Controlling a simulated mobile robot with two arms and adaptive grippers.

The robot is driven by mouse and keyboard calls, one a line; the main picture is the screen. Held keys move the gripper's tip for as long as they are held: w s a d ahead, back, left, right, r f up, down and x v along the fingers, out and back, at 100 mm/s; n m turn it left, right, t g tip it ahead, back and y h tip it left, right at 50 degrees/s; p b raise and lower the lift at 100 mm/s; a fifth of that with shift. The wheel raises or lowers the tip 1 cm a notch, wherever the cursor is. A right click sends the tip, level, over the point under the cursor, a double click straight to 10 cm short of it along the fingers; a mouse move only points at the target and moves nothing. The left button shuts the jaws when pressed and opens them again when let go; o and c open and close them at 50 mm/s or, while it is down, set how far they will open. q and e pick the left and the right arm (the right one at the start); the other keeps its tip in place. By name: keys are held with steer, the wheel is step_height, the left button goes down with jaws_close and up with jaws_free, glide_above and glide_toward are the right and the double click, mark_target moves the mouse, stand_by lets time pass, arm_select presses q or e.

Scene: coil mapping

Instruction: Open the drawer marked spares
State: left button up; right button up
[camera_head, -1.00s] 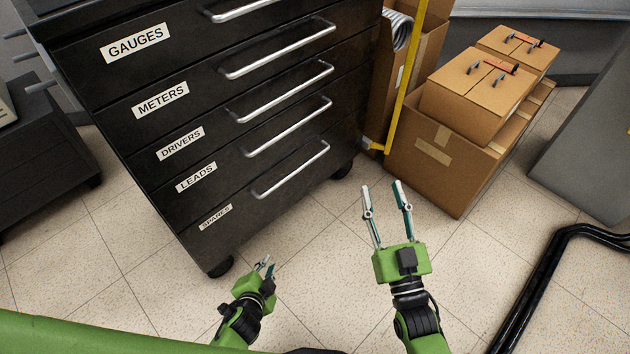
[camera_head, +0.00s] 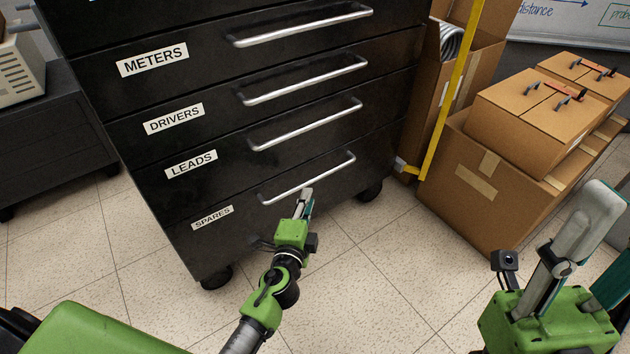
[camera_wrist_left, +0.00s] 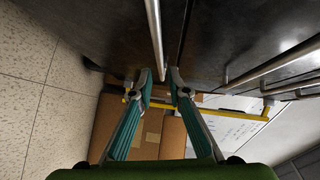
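The spares drawer (camera_head: 235,232) is the lowest one in the black cabinet, with a white SPARES label (camera_head: 212,217). It looks shut, its front in line with the drawers above. Its silver bar handle (camera_head: 308,181) runs across the front. My left gripper (camera_head: 305,196) is at the lower edge of this handle, near its middle. In the left wrist view the handle (camera_wrist_left: 154,35) runs between the two parted fingertips (camera_wrist_left: 160,77), with gaps beside it. My right gripper (camera_head: 608,235) is large at the right edge, fingers apart and empty, partly cut off.
Drawers marked LEADS, DRIVERS and METERS (camera_head: 152,60) are above. Cardboard boxes (camera_head: 490,200) and a yellow post (camera_head: 452,100) stand right of the cabinet. The tiled floor (camera_head: 370,285) before the cabinet is clear. A dark low cabinet (camera_head: 50,135) is at left.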

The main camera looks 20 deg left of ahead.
mark_target(313, 182)
arm_select(q)
steer(key=w, duration=0.3)
steer(key=w+f+b, duration=0.1)
steer(key=w, duration=0.2)
steer(key=w+a, duration=0.1)
steer(key=w, duration=0.2)
steer(key=shift+f+b, duration=0.2)
steer(key=shift+b, duration=0.15)
jaws_close()
